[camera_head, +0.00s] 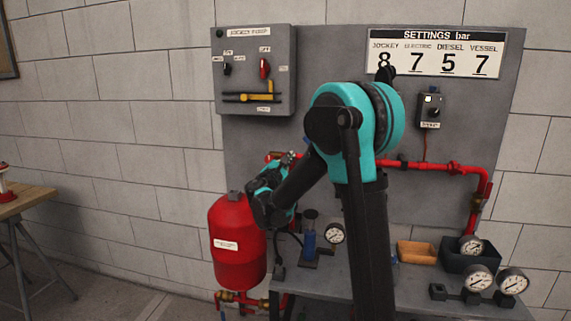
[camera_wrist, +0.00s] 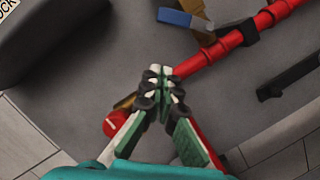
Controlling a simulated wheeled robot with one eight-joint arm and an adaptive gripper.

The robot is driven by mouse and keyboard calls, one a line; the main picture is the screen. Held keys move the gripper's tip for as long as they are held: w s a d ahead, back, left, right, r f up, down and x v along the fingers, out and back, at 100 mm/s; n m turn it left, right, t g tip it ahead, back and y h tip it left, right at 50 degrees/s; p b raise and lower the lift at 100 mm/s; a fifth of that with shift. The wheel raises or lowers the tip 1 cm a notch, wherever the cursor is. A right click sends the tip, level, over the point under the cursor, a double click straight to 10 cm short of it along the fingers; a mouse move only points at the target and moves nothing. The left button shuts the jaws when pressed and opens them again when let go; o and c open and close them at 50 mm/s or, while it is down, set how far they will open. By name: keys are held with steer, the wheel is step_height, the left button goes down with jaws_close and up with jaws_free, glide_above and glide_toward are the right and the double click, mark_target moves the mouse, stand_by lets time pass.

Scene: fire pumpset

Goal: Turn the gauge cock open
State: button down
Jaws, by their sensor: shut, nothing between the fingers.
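My gripper (camera_wrist: 160,75) is shut and empty in the wrist view, with its fingertips together over the grey panel beside a red pipe (camera_wrist: 225,48). A valve with a blue lever (camera_wrist: 184,18) and a brass-coloured body is past the fingertips, near the top. A rounded red end (camera_wrist: 114,123) and a bit of brass fitting (camera_wrist: 124,103) show left of the fingers, which hide the part between. I cannot tell for sure which fitting is the gauge cock. In the head view my gripper (camera_head: 290,158) is at the left end of the red pipe (camera_head: 430,166), too small for detail.
A red vessel (camera_head: 238,245) stands below my wrist. A control box (camera_head: 254,70) is on the panel above. The floor at lower left is clear.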

steer(key=shift+w+d+r, duration=0.25)
steer(key=shift+d+r, duration=0.3)
steer(key=shift+d, duration=0.1)
steer(key=shift+w+d+r, duration=0.3)
steer(key=shift+d+r, duration=0.25)
steer(key=shift+d, duration=0.15)
steer(key=shift+w+d+r, duration=0.25)
steer(key=shift+d+r, duration=0.3)
steer(key=shift+d, duration=0.1)
steer(key=shift+d+r+m, duration=0.15)
steer(key=shift+r+m, duration=0.25)
steer(key=shift+m, duration=0.5)
steer(key=r+m, duration=0.1)
steer(key=m, duration=0.1)
steer(key=d+r+m+g, duration=0.1)
steer(key=m, duration=0.1)
steer(key=s+d+r+m+g, duration=0.1)
steer(key=m, duration=0.1)
steer(key=shift+d+m, duration=0.25)
steer(key=shift+m, duration=0.05)
steer(key=shift+d, duration=0.1)
